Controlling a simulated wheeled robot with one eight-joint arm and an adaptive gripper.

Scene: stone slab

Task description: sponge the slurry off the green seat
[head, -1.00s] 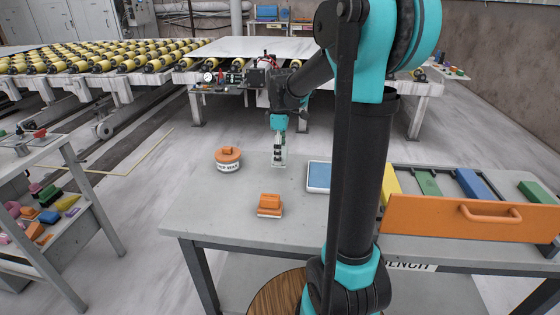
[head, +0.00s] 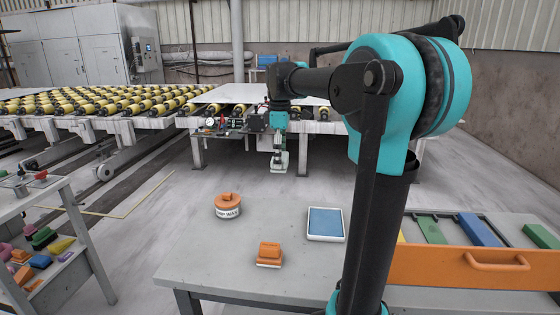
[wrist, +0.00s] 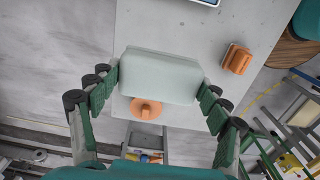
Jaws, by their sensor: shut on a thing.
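My gripper (head: 278,158) is shut on a pale grey-green sponge (wrist: 160,76). In the wrist view the sponge sits between the green fingers (wrist: 158,105), held across its width. In the head view it hangs in the air at the far edge of the bench, apart from the bench things. Flat green pieces lie in the orange-fronted tray at the right, one (head: 428,230) near its left end and one (head: 541,236) at its right end. I cannot tell which is the green seat, and I make out no slurry.
On the bench (head: 200,262) are an orange-lidded wax pot (head: 228,208), an orange block (head: 269,253) and a shallow white tray with a blue inside (head: 326,224). The tray with the orange front (head: 450,268) also holds a blue piece (head: 479,230). A shelf cart (head: 75,215) stands left.

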